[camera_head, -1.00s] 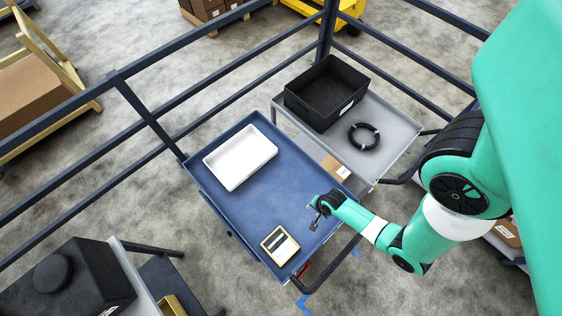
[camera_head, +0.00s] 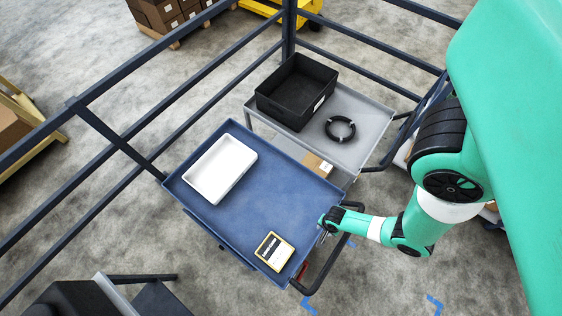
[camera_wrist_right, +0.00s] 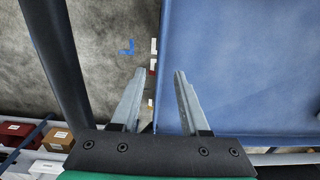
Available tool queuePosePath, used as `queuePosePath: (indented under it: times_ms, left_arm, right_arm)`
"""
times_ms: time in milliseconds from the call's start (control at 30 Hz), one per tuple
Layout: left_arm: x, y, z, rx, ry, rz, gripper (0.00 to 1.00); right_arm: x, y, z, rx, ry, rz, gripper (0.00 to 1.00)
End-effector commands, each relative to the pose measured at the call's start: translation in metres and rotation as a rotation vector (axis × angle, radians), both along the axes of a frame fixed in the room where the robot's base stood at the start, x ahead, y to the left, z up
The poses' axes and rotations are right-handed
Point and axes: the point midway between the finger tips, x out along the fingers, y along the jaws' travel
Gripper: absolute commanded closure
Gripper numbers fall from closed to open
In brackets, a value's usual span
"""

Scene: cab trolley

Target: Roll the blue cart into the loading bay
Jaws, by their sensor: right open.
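The blue cart (camera_head: 275,185) stands mid-view in the head view, with a white tray (camera_head: 220,170) and a yellow-edged device (camera_head: 274,251) on its top. Its dark push handle (camera_head: 330,262) sticks out at the near right side. My right gripper (camera_head: 324,231) is at the cart's right edge, beside the handle. In the right wrist view the open, empty gripper (camera_wrist_right: 160,70) points down, with the cart's rim running between its fingers and the blue top (camera_wrist_right: 240,65) on the right. Blue floor corner marks (camera_head: 435,304) lie right of the cart. My left gripper is not in view.
A grey cart (camera_head: 365,108) with a black bin (camera_head: 297,92), a black ring (camera_head: 340,129) and a small carton stands close behind the blue cart. Dark rails (camera_head: 120,145) run behind and left. Another cart with a black case (camera_head: 68,300) is at bottom left. Open floor lies at front right.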

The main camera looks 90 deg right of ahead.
Motion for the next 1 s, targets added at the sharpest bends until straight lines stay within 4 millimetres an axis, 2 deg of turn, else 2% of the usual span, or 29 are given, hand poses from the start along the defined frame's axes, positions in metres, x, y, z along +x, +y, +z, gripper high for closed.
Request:
queuePosePath:
  times_ms: [33, 100, 233, 400, 667, 700, 767, 933, 1000]
  left_arm:
    - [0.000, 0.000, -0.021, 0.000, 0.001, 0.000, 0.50]
    - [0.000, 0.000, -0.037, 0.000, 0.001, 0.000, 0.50]
    - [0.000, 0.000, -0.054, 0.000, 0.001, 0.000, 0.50]
    - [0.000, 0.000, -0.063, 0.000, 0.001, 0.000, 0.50]
    - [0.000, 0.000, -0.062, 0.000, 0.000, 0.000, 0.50]
    - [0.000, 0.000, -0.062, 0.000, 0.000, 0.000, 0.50]
    - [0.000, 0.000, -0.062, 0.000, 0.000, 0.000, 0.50]
    - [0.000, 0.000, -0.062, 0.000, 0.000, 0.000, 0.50]
    - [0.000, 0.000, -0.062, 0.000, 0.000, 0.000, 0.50]
  right_arm:
    - [0.001, 0.000, -0.024, 0.000, 0.000, 0.001, 0.55]
    - [0.001, 0.000, -0.038, -0.001, -0.001, 0.003, 0.55]
    - [0.001, 0.000, -0.056, -0.001, -0.001, 0.007, 0.55]
    - [0.002, 0.000, -0.064, 0.000, 0.000, 0.008, 0.55]
    - [0.002, 0.000, -0.063, 0.000, 0.000, 0.008, 0.55]
    - [0.002, 0.000, -0.063, 0.000, 0.000, 0.008, 0.57]
    - [0.002, 0.000, -0.063, 0.000, 0.000, 0.008, 0.68]
    - [0.002, 0.000, -0.063, 0.000, 0.000, 0.008, 0.98]
    - [0.002, 0.000, -0.063, 0.000, 0.000, 0.008, 1.00]
